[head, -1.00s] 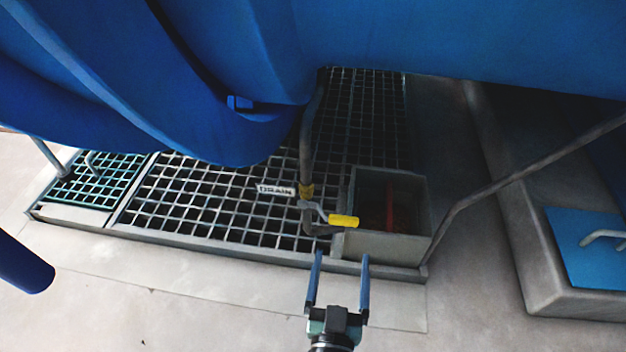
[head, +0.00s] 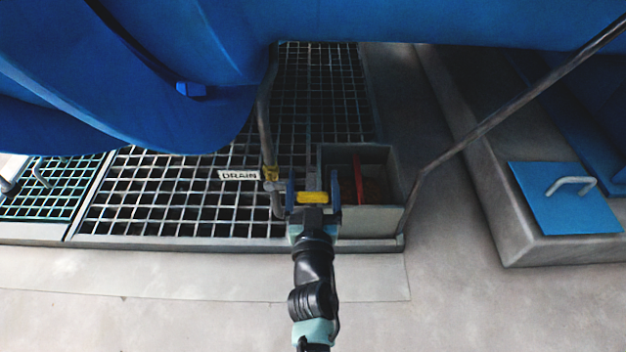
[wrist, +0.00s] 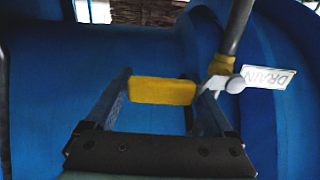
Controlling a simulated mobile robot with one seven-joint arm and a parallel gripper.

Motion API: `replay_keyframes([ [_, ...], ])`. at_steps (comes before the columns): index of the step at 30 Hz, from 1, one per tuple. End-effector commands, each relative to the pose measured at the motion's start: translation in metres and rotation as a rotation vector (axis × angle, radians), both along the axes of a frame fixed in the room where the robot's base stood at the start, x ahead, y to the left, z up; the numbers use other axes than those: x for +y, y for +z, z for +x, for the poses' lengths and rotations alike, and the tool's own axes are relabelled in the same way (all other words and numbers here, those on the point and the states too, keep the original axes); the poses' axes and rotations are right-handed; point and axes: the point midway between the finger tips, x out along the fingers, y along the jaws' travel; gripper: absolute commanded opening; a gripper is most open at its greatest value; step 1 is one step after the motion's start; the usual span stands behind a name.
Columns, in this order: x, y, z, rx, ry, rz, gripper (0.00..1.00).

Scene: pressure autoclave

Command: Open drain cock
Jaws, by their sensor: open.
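The drain cock has a yellow lever handle (head: 312,197) on a grey valve body, with a yellow collar (head: 270,174) on the drain pipe (head: 264,130). A white tag reading DRAIN (head: 239,175) is beside it. My gripper (head: 313,194) is open, with one finger on each side of the yellow handle. In the wrist view the handle (wrist: 162,91) spans much of the room between the fingers, and the valve body (wrist: 225,82) is by the right finger. I cannot tell whether a finger touches the handle. The pipe's lower end is partly hidden in the head view.
A grey open box (head: 370,218) with a red upright part inside stands just right of the handle. Floor grating (head: 170,195) lies below. A blue vessel (head: 350,22) hangs over the back. A slanted grey rail (head: 500,112) runs at the right.

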Motion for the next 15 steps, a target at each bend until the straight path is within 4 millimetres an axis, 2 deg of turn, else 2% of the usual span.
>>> replay_keyframes([
  [11, 0.0001, -0.0001, 0.0046, 0.0, 0.0, 0.0, 0.88],
  [15, 0.0001, -0.0001, 0.0045, 0.0, 0.0, 0.0, 0.62],
])
